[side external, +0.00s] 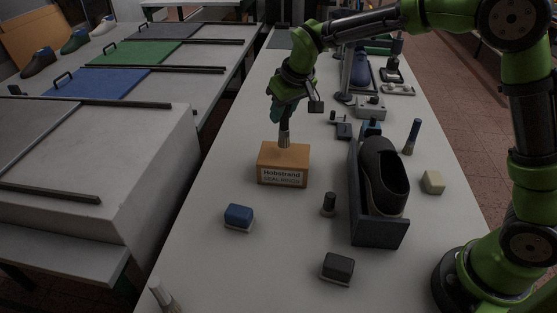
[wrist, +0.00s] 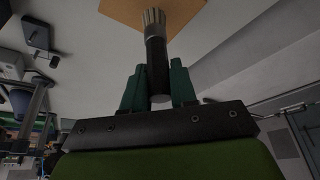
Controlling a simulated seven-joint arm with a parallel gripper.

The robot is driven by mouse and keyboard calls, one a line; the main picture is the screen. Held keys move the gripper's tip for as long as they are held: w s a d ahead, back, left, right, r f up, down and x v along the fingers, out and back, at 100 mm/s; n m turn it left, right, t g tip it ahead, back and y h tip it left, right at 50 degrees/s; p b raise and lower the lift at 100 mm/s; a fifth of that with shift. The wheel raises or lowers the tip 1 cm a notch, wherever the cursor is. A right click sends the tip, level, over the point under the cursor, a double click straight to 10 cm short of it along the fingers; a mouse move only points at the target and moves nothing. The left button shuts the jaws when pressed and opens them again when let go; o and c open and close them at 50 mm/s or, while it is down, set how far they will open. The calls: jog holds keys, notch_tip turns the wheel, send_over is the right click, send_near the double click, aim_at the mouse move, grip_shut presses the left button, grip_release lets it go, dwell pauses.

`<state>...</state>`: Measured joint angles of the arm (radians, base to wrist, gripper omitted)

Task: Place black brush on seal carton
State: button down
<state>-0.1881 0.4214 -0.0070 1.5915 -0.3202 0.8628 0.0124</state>
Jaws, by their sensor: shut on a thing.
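The seal carton (side external: 283,152) is an orange-brown box with a white label, standing on the table left of centre. Part of its top shows in the wrist view (wrist: 125,12). My gripper (side external: 285,122) is above the carton, pointing down. It is shut on the black brush (wrist: 157,65), a dark round handle with a pale grey bristle end, held between green fingers (wrist: 158,85). In the side view the bristle end (side external: 284,139) points down at the carton top. I cannot tell whether it touches.
A blue block (side external: 239,215) and a black block (side external: 338,266) lie in front. A dark upright peg (side external: 329,203) stands right of the carton, beside a dark stand with a black shoe (side external: 383,180). A blue-handled brush (side external: 412,137) stands farther right. Table left of the carton is clear.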

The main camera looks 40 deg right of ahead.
jog(key=shift+f, duration=1.2)
jog(key=shift+f, duration=0.2)
jog(key=c, duration=0.9)
grip_release()
jog(key=v, duration=1.2)
jog(key=s+d+m+t+y, duration=0.1)
jog(key=s+d+m, duration=0.1)
jog(key=s, duration=0.9)
jog(key=s+d+m+t+y, duration=0.1)
jog(key=s+d+m, duration=0.1)
jog(key=s, duration=1)
jog(key=shift+d+f+t, duration=0.15)
jog(key=shift+d+t, duration=0.15)
jog(key=shift+d, duration=0.1)
